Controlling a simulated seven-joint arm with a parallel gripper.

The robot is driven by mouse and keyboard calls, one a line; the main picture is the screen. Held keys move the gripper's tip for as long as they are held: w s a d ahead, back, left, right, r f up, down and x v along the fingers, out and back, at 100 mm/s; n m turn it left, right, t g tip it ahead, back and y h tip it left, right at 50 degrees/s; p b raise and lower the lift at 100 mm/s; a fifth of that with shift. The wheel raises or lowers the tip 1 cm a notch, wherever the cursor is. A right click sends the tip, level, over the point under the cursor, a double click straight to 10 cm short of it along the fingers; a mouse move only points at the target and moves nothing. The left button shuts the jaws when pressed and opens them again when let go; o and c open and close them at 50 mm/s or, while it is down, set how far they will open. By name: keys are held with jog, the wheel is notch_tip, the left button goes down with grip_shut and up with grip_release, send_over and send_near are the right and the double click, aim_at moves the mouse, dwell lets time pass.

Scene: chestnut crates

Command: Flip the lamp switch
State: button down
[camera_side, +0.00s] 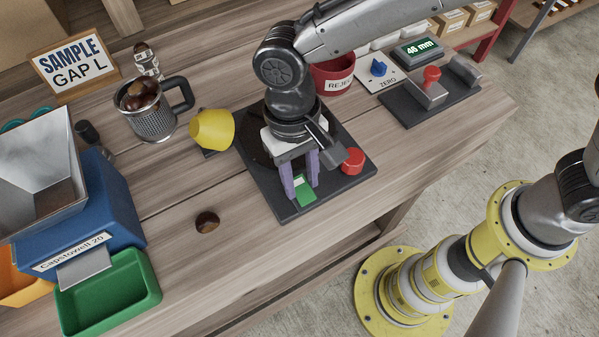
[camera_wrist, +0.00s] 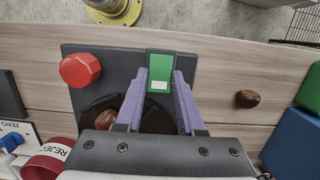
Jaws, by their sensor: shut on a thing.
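A green piece with a white patch (camera_side: 304,190) is at the front edge of a black plate (camera_side: 262,185); it also shows in the wrist view (camera_wrist: 160,70). I cannot tell whether it is the lamp switch. My gripper (camera_side: 300,189) points down over the plate, its purple fingers shut on the green piece from both sides; the fingertips also show in the wrist view (camera_wrist: 160,78). A red knob (camera_side: 353,161) sits on the plate to the right of the fingers. A yellow cup-shaped thing (camera_side: 212,129), perhaps a lamp head, is tilted left of the plate.
A loose chestnut (camera_side: 207,222) lies on the bare wood left of the plate. A metal mug of chestnuts (camera_side: 151,118), a blue machine (camera_side: 95,205) and a green tray (camera_side: 108,295) stand at left. A red reject bin (camera_side: 333,76) is close behind my gripper.

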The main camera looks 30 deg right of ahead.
jog(key=c, duration=0.5)
grip_release()
jog(key=r, duration=0.4)
jog(key=w+r, duration=0.1)
jog(key=r, duration=0.4)
jog(key=w+r, duration=0.1)
jog(key=r, duration=0.3)
jog(key=shift+r, duration=0.35)
jog(key=shift+w, duration=0.1)
